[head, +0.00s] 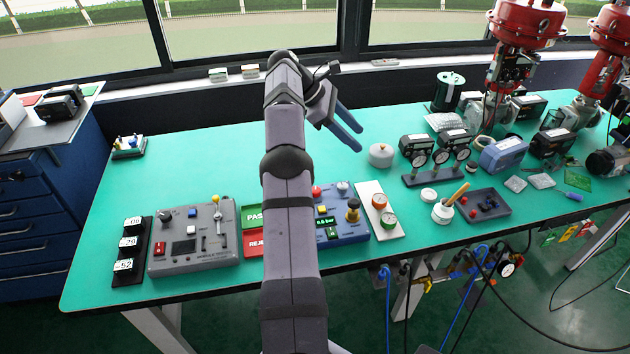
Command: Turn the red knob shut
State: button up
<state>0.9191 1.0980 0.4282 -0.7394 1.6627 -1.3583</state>
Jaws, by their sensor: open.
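Several small red parts show, and I cannot tell which one is the task's red knob. A small red knob or button (316,190) sits at the top of the blue control box (350,237), right beside my arm. A red button (159,248) is on the grey control box (205,262). My gripper (357,141) is open and empty, its blue fingers above the table behind the white plate. My arm hides part of the blue box.
A white round lidded pot (380,155) stands just beyond the fingertips. A gauge stand (435,178), a white cup with a brush (443,212) and a dark tray (492,211) lie to the right.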

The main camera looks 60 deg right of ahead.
jog(key=s+a+f+m+t+y+p, duration=0.1)
jog(key=s+a+f+t+y+p, duration=0.15)
jog(key=s+a, duration=0.2)
jog(key=w+a+f+m+t, duration=0.2)
jog(key=f, duration=0.2)
jog(key=w+a+f+m+t+y, duration=0.1)
jog(key=w+a+f+m, duration=0.1)
jog(key=w+a+f, duration=0.1)
jog(key=w+a+f+m+t, duration=0.2)
jog(key=f+m, duration=0.1)
jog(key=f, duration=0.3)
jog(key=shift+w+a+t, duration=0.15)
jog(key=shift+w+t, duration=0.15)
jog(key=shift+t, duration=0.05)
jog(key=shift+w+d+f+m+t, duration=0.3)
jog(key=shift+w+d+m+t, duration=0.15)
jog(key=shift+w+m, duration=0.45)
jog(key=d+m, duration=0.1)
jog(key=w+d+r+m+h, duration=0.1)
jog(key=d+m, duration=0.1)
jog(key=w+d+m+t+h, duration=0.1)
jog(key=shift+d+r+h, duration=0.2)
jog(key=shift+d+h, duration=0.05)
jog(key=shift+d, duration=0.1)
